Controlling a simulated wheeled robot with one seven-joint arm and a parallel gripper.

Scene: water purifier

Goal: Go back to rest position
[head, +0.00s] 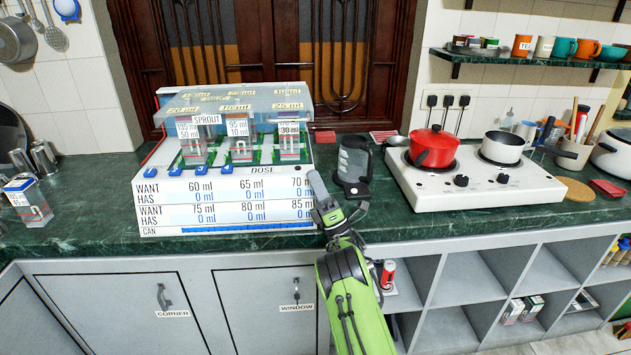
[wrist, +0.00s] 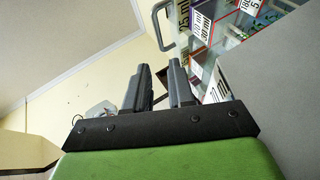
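My arm (head: 352,290) is green and reaches up from the bottom of the head view. My gripper (head: 334,165) is above the front part of the green counter, between the water purifier (head: 160,205) and the white stove (head: 420,190). In the wrist view, the two dark fingers of my gripper (wrist: 157,88) stand apart with a gap between them. I see nothing held in that gap. The purifier has a clear top, several labelled clear containers inside, and a front panel with WANT and HAS rows; the HAS values read 0 ml.
A red pot (head: 433,150) and a white pan (head: 503,148) stand on the stove. Below are grey cupboards (head: 110,290) and open shelves with a red can (head: 388,272).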

